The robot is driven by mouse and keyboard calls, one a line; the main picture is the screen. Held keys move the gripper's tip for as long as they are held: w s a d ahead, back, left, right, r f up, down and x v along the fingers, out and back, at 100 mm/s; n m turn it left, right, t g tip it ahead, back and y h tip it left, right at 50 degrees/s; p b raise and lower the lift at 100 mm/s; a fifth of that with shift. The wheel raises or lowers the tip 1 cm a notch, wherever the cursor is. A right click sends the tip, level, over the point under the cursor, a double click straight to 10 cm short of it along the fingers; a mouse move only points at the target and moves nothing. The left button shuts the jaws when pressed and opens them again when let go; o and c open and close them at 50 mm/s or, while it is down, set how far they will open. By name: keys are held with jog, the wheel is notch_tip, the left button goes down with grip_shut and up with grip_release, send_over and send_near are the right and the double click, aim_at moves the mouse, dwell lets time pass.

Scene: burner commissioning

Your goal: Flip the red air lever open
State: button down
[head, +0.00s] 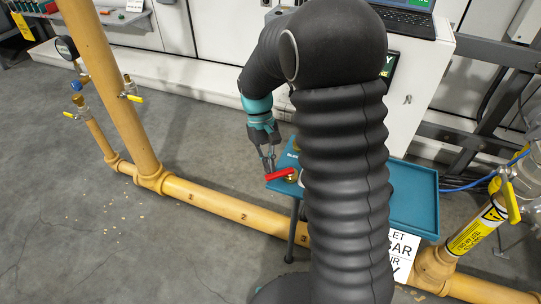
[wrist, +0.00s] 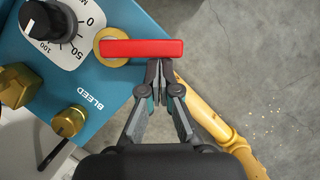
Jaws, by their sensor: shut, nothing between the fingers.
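The red air lever (wrist: 142,48) lies across a round brass fitting (wrist: 104,47) at the edge of a blue panel. In the wrist view its free end sticks out past the panel edge. My gripper (wrist: 160,64) is shut and empty, with its fingertips right at the lower side of the lever; I cannot tell whether they touch it. In the head view the lever (head: 279,174) shows just below my gripper (head: 268,168), left of my dark arm. My arm hides much of the panel there.
The blue panel (wrist: 95,85) also carries a black dial knob (wrist: 44,22) and brass fittings (wrist: 70,120) near the BLEED label. A yellow pipe (head: 215,204) runs along the floor below. A white cabinet with a laptop (head: 402,18) stands behind. Open floor lies to the left.

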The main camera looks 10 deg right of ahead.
aim_at(272, 176)
jog(key=n, duration=0.1)
jog(key=s+n+h, duration=0.1)
jog(key=s+n+p, duration=0.1)
jog(key=shift+a+r+n+t, duration=0.1)
jog(key=shift+a+n+t, duration=0.2)
jog(key=shift+n, duration=0.1)
jog(key=shift+s+d+n+h+p, duration=0.1)
jog(key=shift+s+n+h+p, duration=0.35)
jog(key=shift+n, duration=0.65)
jog(key=shift+s, duration=0.1)
jog(key=shift+d, duration=0.1)
jog(key=shift+w+d, duration=0.3)
jog(key=shift+d, duration=0.35)
jog(key=w+a+r+p, duration=0.1)
jog(key=w+a+r, duration=0.4)
jog(key=r, duration=0.4)
jog(key=shift+w+a, duration=0.2)
jog(key=shift+w, duration=0.1)
